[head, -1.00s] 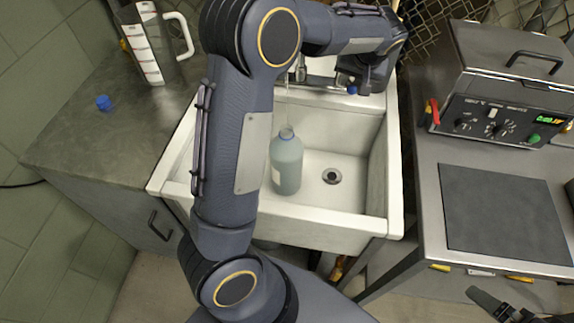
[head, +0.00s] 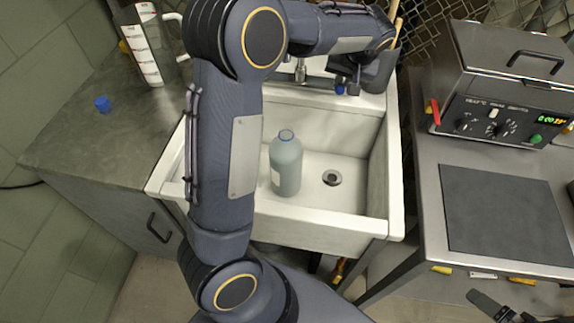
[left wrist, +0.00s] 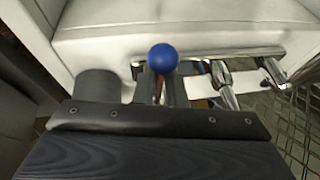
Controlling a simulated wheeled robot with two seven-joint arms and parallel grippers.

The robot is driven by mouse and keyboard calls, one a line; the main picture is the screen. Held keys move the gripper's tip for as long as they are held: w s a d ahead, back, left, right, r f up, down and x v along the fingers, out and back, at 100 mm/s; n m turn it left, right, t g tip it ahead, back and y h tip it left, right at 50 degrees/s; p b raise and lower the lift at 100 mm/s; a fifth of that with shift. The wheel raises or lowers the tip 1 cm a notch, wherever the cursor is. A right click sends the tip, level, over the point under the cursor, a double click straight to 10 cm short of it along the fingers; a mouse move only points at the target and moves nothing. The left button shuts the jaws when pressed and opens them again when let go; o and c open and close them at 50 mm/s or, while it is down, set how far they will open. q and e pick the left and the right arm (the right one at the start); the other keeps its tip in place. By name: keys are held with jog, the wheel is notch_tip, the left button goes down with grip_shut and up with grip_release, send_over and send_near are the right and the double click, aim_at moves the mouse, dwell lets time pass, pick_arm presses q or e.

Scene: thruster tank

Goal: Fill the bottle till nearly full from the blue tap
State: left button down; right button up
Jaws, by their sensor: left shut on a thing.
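A grey-blue bottle (head: 286,168) stands upright and uncapped in the white sink (head: 320,232), left of the drain. Its liquid level is hard to tell. The chrome tap (head: 300,72) is at the back of the sink, partly behind my left arm; no stream shows below it. My left gripper (head: 347,82) is at the back rim, shut on the tap's blue-knobbed lever. The blue knob (left wrist: 163,57) sits between the fingers in the left wrist view. A dark finger-like part, likely my right gripper (head: 490,306), shows at the lower right edge, apart from everything.
A blue cap (head: 102,104) and a clear measuring jug (head: 146,48) are on the left counter (head: 70,150). A steel bath with dials (head: 505,85) stands right of the sink, with a dark mat (head: 502,208) in front of it.

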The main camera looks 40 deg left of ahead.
pick_arm(q)
jog(key=shift+s+a, duration=0.1)
jog(key=shift+a, duration=0.3)
jog(key=c, duration=1.4)
grip_release()
jog(key=shift+s+a, duration=0.15)
jog(key=shift+d+r, duration=0.3)
jog(key=shift+r, duration=0.1)
jog(key=v, duration=0.7)
jog(key=shift+a, duration=0.1)
notch_tip(320, 180, up, 6)
jog(key=p, duration=0.5)
jog(key=shift+f, duration=0.1)
jog(key=shift+s, duration=0.1)
